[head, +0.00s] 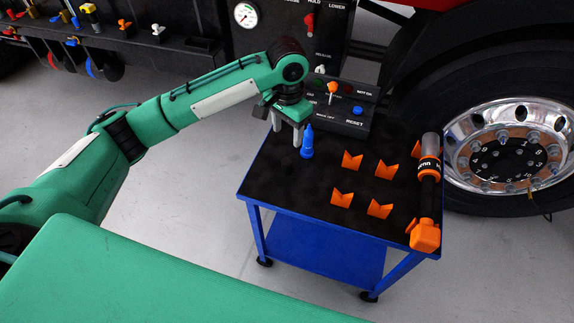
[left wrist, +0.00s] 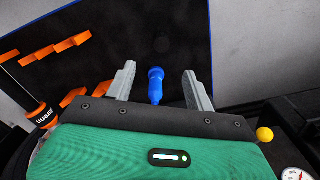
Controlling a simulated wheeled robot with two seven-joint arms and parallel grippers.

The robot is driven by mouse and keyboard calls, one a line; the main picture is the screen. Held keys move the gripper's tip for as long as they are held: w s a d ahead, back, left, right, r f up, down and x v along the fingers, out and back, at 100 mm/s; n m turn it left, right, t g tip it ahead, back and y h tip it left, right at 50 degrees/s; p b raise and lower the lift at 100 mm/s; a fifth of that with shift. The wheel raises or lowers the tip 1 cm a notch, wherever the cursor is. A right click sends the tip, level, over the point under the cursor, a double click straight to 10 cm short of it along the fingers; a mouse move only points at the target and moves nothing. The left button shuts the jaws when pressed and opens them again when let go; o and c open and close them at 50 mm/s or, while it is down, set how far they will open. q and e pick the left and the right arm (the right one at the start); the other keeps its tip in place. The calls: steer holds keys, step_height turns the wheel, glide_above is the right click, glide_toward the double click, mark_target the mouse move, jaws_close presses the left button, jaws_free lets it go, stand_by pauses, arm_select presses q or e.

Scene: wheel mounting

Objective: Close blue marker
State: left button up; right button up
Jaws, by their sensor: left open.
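The blue marker (head: 307,142) stands upright on the black top of the blue cart (head: 318,206), near its back left part. In the left wrist view the blue marker (left wrist: 156,85) shows between the two grey fingers. My left gripper (head: 287,136) is open at the marker, with its fingers pointing down. In the left wrist view my left gripper (left wrist: 158,82) has a finger on each side of the marker, with a gap to each. My right gripper is not in view.
Several orange holders (head: 352,161) stand on the cart top. An orange and black tool (head: 428,180) lies along the right edge. A control box (head: 340,108) with knobs and buttons stands at the back. A truck wheel (head: 510,150) is at the right.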

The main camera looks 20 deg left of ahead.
arm_select(q)
glide_above(287, 161)
steer(key=f, duration=0.8)
steer(key=shift+s+d+f+b, duration=0.1)
steer(key=shift+s+b, duration=0.15)
steer(key=shift+b, duration=0.05)
steer(key=shift+f, duration=0.25)
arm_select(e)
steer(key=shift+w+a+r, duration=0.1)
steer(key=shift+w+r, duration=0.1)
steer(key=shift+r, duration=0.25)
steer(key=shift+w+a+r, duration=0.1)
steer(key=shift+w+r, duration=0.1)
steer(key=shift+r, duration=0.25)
arm_select(q)
steer(key=f, duration=0.4)
steer(key=shift+w+f, duration=0.25)
steer(key=shift+f, duration=0.3)
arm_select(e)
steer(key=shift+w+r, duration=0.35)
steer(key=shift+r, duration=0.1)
arm_select(q)
steer(key=c, duration=1)
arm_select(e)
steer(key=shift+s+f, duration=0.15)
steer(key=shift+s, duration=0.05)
